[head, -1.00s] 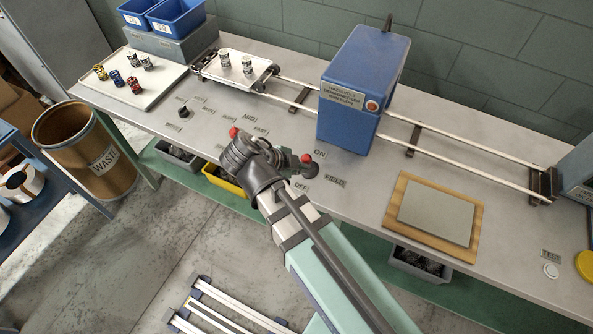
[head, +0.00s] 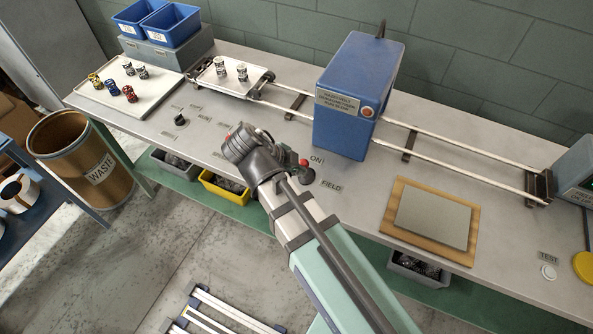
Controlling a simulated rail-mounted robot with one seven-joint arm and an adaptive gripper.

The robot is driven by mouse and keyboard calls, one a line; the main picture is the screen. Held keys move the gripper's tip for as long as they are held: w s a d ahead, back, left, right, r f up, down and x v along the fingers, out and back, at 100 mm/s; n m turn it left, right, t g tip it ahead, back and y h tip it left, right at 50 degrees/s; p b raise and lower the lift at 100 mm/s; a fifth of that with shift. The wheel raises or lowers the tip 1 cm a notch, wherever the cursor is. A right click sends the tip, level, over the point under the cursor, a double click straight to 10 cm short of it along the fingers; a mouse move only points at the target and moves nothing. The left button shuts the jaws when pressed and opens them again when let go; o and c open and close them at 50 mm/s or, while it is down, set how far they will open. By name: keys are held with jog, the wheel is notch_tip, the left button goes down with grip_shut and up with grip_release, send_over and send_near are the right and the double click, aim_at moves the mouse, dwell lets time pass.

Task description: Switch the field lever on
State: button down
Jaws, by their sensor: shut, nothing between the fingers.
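The field lever (head: 304,163) has a red knob over a dark base. It stands on the bench between the ON label (head: 317,160) and the wrist of my arm, with the FIELD label (head: 331,186) to its lower right. I cannot tell for sure which way it leans. My gripper (head: 285,163) is shut and empty, mostly hidden behind my wrist and just left of the lever. Whether it touches the lever is unclear. The OFF label is hidden behind my arm.
A blue machine (head: 352,100) on rails stands behind the lever. A wooden board with a grey plate (head: 434,220) lies to the right. A white tray (head: 150,104) holds several coils.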

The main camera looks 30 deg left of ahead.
jog(key=shift+w+a+r+b, duration=0.1)
jog(key=shift+w+r+b, duration=0.15)
jog(key=shift+w+b, duration=0.45)
jog(key=shift+w+a+r+b, duration=0.2)
jog(key=shift+w+b, duration=0.1)
jog(key=shift+w, duration=0.7)
jog(key=shift+w+a+r+b, duration=0.1)
jog(key=shift+w+r+b, duration=0.15)
jog(key=shift+w+b, duration=0.45)
jog(key=shift+w+a+r+b, duration=0.1)
jog(key=shift+w+b, duration=0.6)
jog(key=shift+w, duration=0.95)
jog(key=s+r, duration=0.1)
jog(key=s+d+r+p, duration=0.1)
jog(key=s+r, duration=0.1)
jog(key=shift+s, duration=0.1)
jog(key=a+r+b, duration=0.2)
jog(key=a+r, duration=0.1)
jog(key=r, duration=0.5)
jog(key=shift+r, duration=0.35)
